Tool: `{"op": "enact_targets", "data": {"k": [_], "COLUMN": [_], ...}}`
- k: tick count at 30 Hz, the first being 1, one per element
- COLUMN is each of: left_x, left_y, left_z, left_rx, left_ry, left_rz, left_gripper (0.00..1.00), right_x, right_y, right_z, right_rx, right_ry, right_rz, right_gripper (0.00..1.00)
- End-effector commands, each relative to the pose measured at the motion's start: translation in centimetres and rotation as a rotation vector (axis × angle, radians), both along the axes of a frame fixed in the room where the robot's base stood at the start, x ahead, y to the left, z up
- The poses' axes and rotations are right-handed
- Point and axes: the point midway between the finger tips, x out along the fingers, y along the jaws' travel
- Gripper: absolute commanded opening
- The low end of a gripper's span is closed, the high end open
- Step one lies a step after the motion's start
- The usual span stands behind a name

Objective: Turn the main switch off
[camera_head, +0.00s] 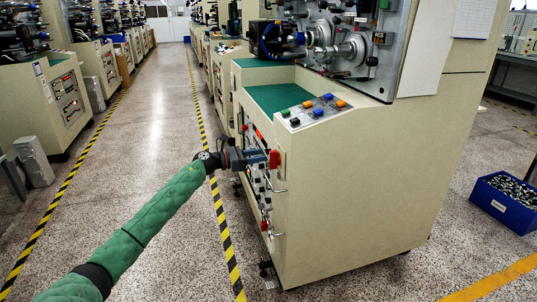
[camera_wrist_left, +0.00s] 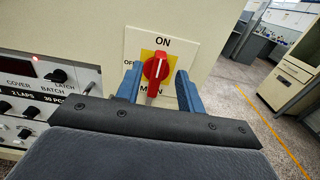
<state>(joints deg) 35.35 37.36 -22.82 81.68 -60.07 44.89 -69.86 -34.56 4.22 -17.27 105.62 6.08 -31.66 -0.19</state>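The main switch (camera_wrist_left: 156,69) is a red rotary knob on a yellow square and a white plate. The plate reads ON above the knob, OFF at its left and MAIN, partly hidden, below. The knob stands upright with its white mark pointing up towards ON. In the head view the red switch (camera_head: 274,158) shows at the cabinet's front corner. My left gripper (camera_wrist_left: 159,82) is open, one blue finger on each side of the knob. I cannot tell whether the fingers touch it. The left gripper (camera_head: 262,158) also shows in the head view. My right gripper is out of view.
The beige machine cabinet (camera_head: 350,180) has a control panel (camera_wrist_left: 45,100) left of the switch and coloured buttons (camera_head: 315,110) on top. Metal handles stick out below the switch. A blue bin (camera_head: 508,200) stands at right. The aisle at left is clear.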

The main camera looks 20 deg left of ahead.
Motion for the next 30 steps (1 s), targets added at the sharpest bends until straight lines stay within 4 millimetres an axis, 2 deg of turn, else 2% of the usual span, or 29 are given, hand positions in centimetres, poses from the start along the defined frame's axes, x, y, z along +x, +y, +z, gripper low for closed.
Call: {"op": "enact_targets", "data": {"k": [3, 9, 21, 27, 30], "left_x": [1.0, 2.2, 2.6, 2.5, 2.6], "left_y": [-1.5, -3.2, -3.8, -3.8, -3.8], "left_z": [0.2, 0.0, 0.0, 0.0, 0.0], "left_rx": [-0.001, -0.001, -0.001, -0.001, -0.001], "left_ry": [-0.001, 0.002, 0.001, 0.002, 0.002], "left_rz": [0.000, 0.000, 0.001, 0.001, 0.001], "left_gripper": [0.38, 0.38, 0.38, 0.00, 0.00], "right_x": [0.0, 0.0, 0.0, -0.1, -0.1], "right_y": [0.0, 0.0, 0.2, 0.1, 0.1], "right_z": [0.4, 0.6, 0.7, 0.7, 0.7], "right_rx": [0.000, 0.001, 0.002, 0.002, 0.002], "right_ry": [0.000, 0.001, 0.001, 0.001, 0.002], "right_rz": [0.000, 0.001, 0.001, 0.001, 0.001], "right_gripper": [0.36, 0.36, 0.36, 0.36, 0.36]}}
